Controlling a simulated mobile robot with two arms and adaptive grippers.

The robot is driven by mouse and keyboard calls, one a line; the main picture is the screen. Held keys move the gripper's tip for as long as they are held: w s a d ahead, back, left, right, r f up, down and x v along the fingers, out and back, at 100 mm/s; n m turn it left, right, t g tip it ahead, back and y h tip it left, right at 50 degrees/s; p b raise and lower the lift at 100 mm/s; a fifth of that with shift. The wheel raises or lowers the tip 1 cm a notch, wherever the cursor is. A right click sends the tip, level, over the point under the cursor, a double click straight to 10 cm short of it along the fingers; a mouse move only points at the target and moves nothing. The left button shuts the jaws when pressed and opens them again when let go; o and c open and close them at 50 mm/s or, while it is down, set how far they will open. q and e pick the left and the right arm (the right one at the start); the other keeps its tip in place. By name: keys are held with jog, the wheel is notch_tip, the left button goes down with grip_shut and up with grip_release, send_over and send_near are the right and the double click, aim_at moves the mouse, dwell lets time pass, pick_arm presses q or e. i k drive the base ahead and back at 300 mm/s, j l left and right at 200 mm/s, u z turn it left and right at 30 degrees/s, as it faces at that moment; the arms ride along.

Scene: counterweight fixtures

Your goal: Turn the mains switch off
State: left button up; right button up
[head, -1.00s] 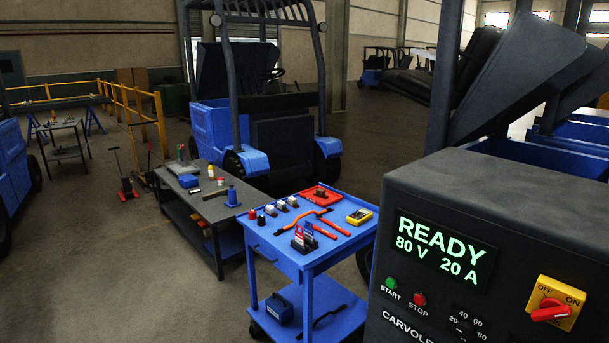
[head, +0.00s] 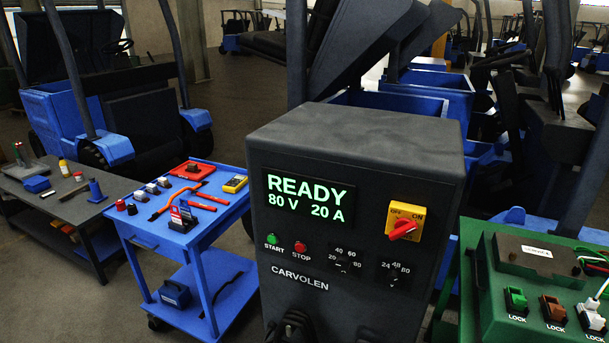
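The mains switch (head: 403,229) is a red rotary handle on a yellow plate marked OFF and ON, on the upper right of the charger's front. Its handle slants, with one end up to the right toward the ON mark. The dark grey charger (head: 360,140) is labelled CARVOLEN, and its display (head: 310,198) glows READY, 80 V, 20 A. Neither of my grippers shows in the head view.
A blue trolley (head: 150,240) with tools stands left of the charger, and a grey workbench (head: 70,205) is beyond it. A green cabinet (head: 480,285) with lock switches stands close on the right. A blue forklift (head: 60,120) is behind.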

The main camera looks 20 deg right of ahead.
aim_at(403, 226)
jog(key=z, duration=1.35)
